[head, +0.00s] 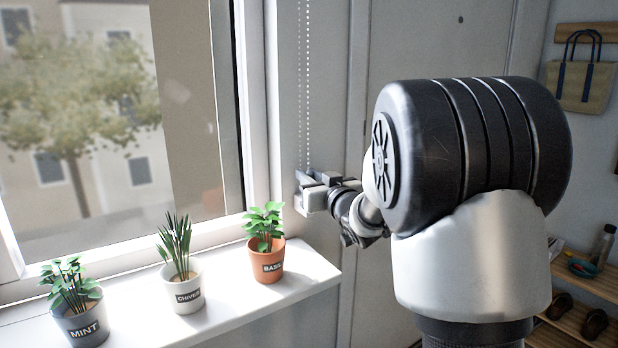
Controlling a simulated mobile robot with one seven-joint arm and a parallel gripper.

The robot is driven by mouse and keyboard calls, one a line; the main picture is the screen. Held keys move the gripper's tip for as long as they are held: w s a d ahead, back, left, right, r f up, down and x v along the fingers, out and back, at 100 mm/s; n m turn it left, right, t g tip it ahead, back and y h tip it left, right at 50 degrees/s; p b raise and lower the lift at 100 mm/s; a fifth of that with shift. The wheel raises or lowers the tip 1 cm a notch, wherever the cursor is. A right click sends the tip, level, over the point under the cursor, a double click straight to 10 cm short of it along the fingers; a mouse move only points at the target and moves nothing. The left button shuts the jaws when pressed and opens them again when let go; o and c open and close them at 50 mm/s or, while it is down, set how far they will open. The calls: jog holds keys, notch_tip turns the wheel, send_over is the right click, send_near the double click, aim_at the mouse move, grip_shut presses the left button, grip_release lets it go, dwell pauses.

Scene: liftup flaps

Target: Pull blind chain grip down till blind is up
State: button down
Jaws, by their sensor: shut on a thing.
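The blind chain (307,80) hangs as two thin beaded strands down the wall just right of the window frame. My gripper (306,190) is at the lower end of the visible strands, a little above sill height, and is shut on the chain grip. The grip itself is mostly hidden by the fingers. My arm reaches in from the right. No blind cloth can be made out for sure in the part of the window (90,120) that shows; the top of the window is out of view.
On the white sill (225,318) stand a mint pot (82,325), a chives pot (184,292) and a basil pot (266,263), the basil closest to my gripper. A door (440,40) is behind my arm. A bag (580,85) hangs at right above a shelf (575,335) with shoes.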

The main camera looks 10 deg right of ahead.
jog(key=shift+f, duration=0.55)
jog(key=c, duration=1.7)
grip_release()
jog(key=shift+o, duration=0.3)
jog(key=shift+r, duration=0.15)
jog(key=shift+r, duration=0.1)
jog(key=p+v, duration=0.2)
jog(key=v, duration=1.5)
jog(key=shift+s+d, duration=0.15)
jog(key=shift+s, duration=0.05)
